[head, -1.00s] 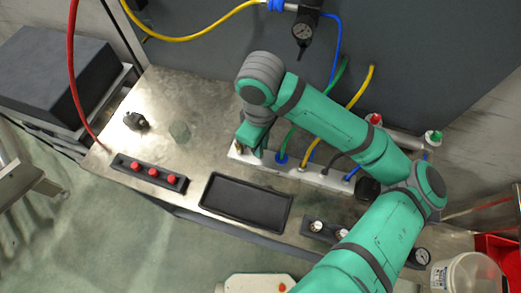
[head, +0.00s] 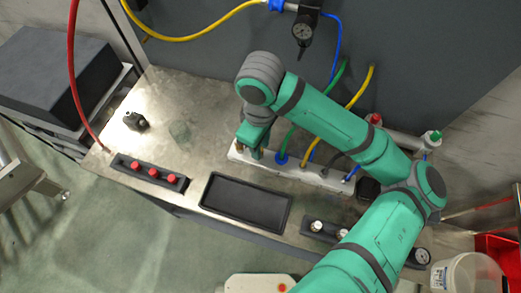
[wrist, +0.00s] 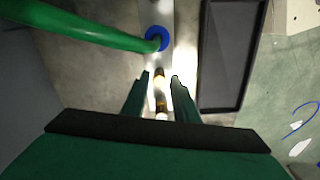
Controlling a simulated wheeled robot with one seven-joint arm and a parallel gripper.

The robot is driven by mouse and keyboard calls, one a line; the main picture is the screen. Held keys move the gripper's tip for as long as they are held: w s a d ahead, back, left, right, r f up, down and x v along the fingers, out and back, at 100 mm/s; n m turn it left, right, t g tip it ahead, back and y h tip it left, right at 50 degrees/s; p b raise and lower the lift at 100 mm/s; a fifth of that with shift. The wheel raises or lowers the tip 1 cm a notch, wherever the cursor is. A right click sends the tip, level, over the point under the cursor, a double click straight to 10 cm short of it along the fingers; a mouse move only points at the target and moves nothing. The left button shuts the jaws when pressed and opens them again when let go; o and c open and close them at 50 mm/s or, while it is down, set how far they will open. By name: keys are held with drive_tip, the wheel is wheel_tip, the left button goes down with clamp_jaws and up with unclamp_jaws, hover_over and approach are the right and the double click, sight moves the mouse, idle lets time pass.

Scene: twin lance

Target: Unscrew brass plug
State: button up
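The white manifold bar (head: 318,178) lies along the metal bench, with hoses plugged into its top. My gripper (wrist: 160,77) is over the bar's left end and points down. Its two green fingers are apart, one on each side of a brass plug (wrist: 160,86) seen between them in the wrist view. Dark gaps show between the plug and the fingers, so I see no grip on it. In the head view my gripper (head: 251,150) largely hides the plug.
A black tray (head: 246,199) lies in front of the bar. A strip with red buttons (head: 153,172) is to its left. A green hose (wrist: 85,27) with a blue collar (wrist: 156,39) stands close to my gripper.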

drive_tip(key=m, duration=0.5)
drive_tip(key=shift+m, duration=0.3)
drive_tip(key=m, duration=0.5)
drive_tip(key=shift+w+m, duration=0.1)
drive_tip(key=shift+m, duration=0.2)
drive_tip(key=m, duration=0.5)
drive_tip(key=shift+a+m, duration=0.1)
drive_tip(key=shift+m, duration=0.2)
drive_tip(key=m, duration=0.6)
drive_tip(key=shift+m, duration=0.3)
clamp_jaws()
